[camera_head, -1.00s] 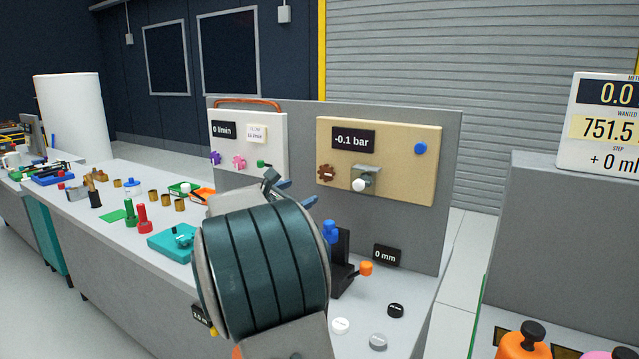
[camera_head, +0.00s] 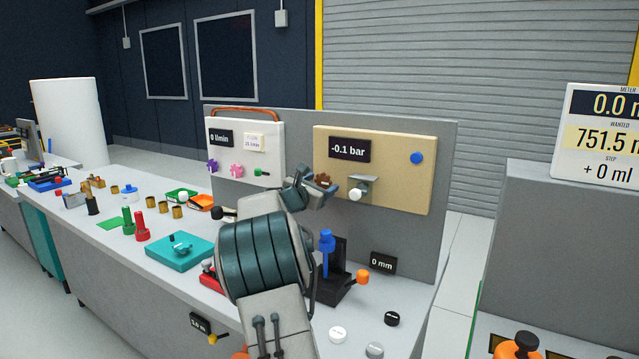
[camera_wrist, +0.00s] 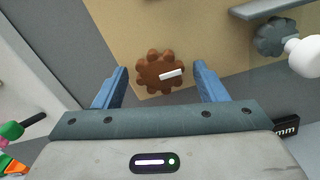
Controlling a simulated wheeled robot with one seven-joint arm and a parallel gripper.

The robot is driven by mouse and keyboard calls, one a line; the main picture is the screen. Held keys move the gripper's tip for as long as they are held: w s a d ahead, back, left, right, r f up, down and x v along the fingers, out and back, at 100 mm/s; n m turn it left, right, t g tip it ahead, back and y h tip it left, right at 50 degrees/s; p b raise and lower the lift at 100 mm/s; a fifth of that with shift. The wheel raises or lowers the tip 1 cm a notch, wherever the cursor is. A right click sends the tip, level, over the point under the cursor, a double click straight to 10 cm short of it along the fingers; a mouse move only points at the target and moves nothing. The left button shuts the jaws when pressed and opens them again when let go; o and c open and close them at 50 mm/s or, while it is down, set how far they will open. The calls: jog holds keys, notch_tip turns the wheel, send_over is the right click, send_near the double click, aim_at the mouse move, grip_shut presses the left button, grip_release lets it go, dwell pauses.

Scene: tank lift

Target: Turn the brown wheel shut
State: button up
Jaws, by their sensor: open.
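The brown wheel (camera_head: 322,180) is a small scalloped knob at the lower left of the tan panel (camera_head: 390,190), under the "-0.1 bar" display (camera_head: 349,149). In the wrist view the brown wheel (camera_wrist: 160,72) has a white pointer mark slanting slightly up to the right. My gripper (camera_head: 318,190) is at the panel, partly covering the wheel in the head view. In the wrist view my gripper (camera_wrist: 160,88) is open, with one blue finger on each side of the wheel and a gap visible on both sides. I cannot tell how deep the fingers reach.
A blue button (camera_head: 417,158) is at the panel's upper right. A white panel (camera_head: 268,165) with purple and pink wheels stands left. A black stand (camera_head: 335,275) with a blue top is below.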

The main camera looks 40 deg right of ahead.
jog(key=shift+d, duration=0.15)
jog(key=shift+w+f, duration=0.1)
jog(key=c, duration=1)
jog(key=shift+m+b, duration=0.3)
jog(key=shift+b, duration=0.15)
jog(key=m+b, duration=0.1)
jog(key=b, duration=0.1)
jog(key=m+b, duration=0.1)
jog(key=b, duration=0.1)
jog(key=shift+f, duration=0.25)
jog(key=m+b, duration=0.5)
jog(key=b, duration=0.1)
jog(key=shift+m, duration=0.4)
jog(key=m+b, duration=0.5)
jog(key=shift+r, duration=0.1)
jog(key=shift+r+m+b, duration=0.15)
jog(key=shift+m+b, duration=1.1)
jog(key=shift+m, duration=1.05)
